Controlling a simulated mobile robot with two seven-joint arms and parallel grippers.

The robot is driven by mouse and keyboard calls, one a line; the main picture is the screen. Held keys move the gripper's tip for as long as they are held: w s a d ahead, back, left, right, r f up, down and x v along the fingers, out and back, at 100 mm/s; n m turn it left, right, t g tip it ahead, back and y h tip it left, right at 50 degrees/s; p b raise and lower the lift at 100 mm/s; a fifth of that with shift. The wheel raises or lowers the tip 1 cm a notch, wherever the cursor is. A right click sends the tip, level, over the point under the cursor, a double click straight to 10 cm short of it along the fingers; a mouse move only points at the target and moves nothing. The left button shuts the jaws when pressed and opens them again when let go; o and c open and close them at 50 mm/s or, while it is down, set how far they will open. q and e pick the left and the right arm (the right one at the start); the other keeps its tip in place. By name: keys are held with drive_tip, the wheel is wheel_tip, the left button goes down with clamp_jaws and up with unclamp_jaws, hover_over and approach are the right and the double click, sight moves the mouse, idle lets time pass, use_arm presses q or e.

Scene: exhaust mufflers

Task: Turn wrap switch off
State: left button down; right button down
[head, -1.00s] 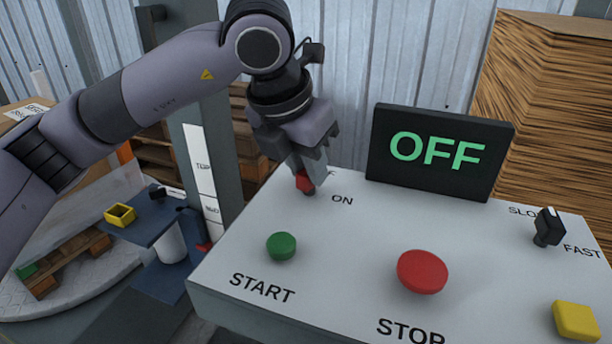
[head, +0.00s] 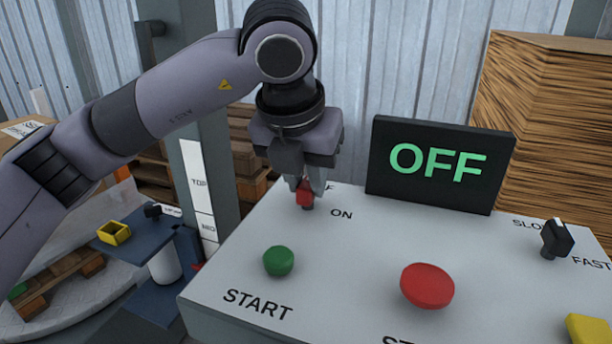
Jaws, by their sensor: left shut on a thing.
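The wrap switch is a small red knob (head: 304,193) on a dark stem at the back left of the light grey control panel (head: 345,262). The word ON is printed to its right, and a label partly hidden by my gripper, ending in F, is behind it. My left gripper (head: 305,186) points down from above and is shut on the red knob. A black display (head: 440,163) at the back of the panel reads OFF in green letters. My right gripper is not in view.
A green START button (head: 278,261), a red STOP button (head: 427,286), a black SLOW/FAST knob (head: 556,238) and a yellow button (head: 589,329) are on the panel. A grey post stands left of it.

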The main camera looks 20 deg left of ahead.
use_arm(q)
drive_tip(key=shift+r, duration=0.1)
drive_tip(key=c, duration=1)
unclamp_jaws()
drive_tip(key=shift+o, duration=0.2)
drive_tip(key=v, duration=0.7)
drive_tip(key=shift+p, duration=0.3)
drive_tip(key=shift+s, duration=0.1)
